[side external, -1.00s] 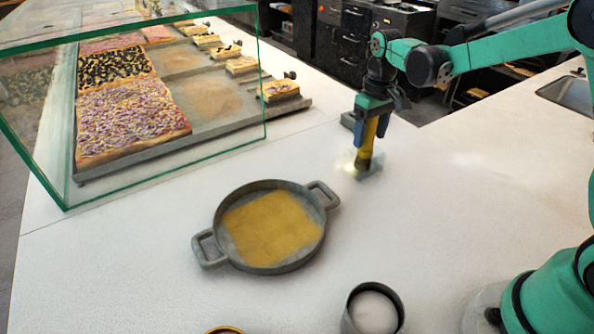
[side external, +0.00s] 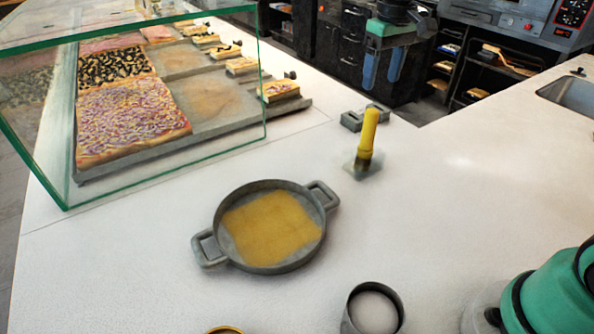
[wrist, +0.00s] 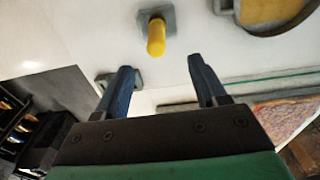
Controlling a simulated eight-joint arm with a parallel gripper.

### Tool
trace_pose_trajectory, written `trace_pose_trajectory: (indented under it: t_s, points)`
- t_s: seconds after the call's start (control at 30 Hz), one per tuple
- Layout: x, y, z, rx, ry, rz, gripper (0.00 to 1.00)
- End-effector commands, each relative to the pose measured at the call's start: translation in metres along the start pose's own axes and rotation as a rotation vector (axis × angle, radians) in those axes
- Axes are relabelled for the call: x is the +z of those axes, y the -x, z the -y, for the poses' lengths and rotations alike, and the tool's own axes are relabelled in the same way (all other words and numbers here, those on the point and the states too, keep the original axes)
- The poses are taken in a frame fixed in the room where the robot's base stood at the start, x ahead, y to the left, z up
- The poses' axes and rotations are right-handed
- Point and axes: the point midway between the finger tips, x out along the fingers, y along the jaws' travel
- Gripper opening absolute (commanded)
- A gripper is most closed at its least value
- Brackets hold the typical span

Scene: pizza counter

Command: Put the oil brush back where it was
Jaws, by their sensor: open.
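The oil brush (side external: 367,135) has a yellow handle and stands upright on a small pale base (side external: 362,168) on the white counter. It is to the right of and behind the round grey pan. In the wrist view the brush (wrist: 156,38) shows beyond my fingertips, roughly between them and apart from both. My gripper (side external: 380,82) is raised above and behind the brush, with its blue fingers apart and nothing between them. The open fingers also show in the wrist view (wrist: 164,75).
The two-handled pan (side external: 228,190) holds a yellow sheet. A round container (side external: 350,318) with white contents stands at the front. A glass case (side external: 266,110) over pizzas is at the left. A small grey block (side external: 352,121) lies behind the brush.

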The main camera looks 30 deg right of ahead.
Motion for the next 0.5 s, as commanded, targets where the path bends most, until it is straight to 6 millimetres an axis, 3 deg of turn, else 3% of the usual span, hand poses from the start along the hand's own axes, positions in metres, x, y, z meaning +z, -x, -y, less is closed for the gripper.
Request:
trace_pose_trajectory:
  t_s: [0.23,0.5]
  points:
    - [0.051,-0.004,0.033,0.019,0.003,-0.243,0.65]
    - [0.101,-0.037,0.057,0.003,-0.002,-0.492,0.65]
